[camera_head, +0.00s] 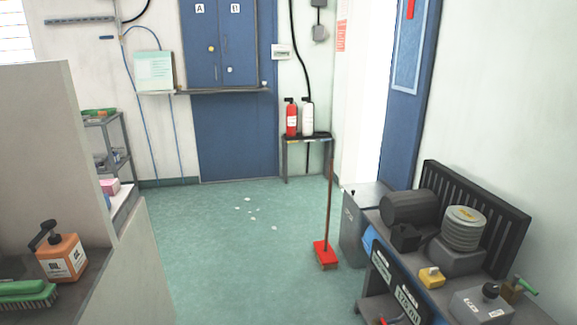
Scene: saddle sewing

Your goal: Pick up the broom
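The broom (325,252) stands upright on the green floor, right of the picture's middle. It has a red head with brown bristles at the bottom and a thin brown handle rising past the small stand with the extinguishers. The broom is close to the left side of a grey bin. Neither of my grippers shows in the head view.
The grey bin (353,232) stands beside a cluttered workbench (433,297) on the right. A counter (88,277) with a green brush (27,294) is on the left. White scraps (249,210) lie on the otherwise clear floor (230,265). Extinguishers (291,119) stand at the back.

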